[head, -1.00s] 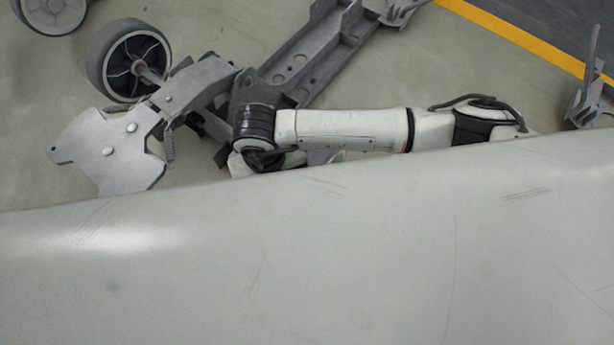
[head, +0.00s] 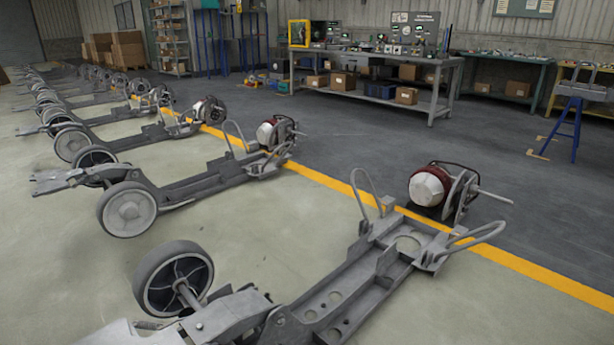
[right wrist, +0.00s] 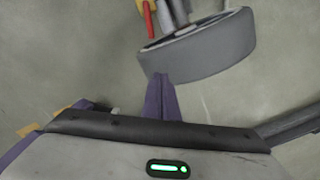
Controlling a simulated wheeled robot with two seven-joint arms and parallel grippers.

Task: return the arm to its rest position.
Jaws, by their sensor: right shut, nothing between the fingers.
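My right gripper (right wrist: 163,95) shows in the right wrist view as purple fingers closed together with nothing between them. Its tips are near a grey wheel (right wrist: 215,50) in the picture; I cannot tell whether they touch it. No arm or gripper of mine shows in the head view. My left gripper is not in view. The nearest chassis (head: 335,300) lies on the floor in the head view, with a wheel (head: 174,280) at its left.
More chassis with wheels (head: 130,209) stand in a row to the far left. A red-and-white drum (head: 430,187) sits beyond the yellow line (head: 520,265). A workbench (head: 370,90) and a blue trestle (head: 572,125) stand behind.

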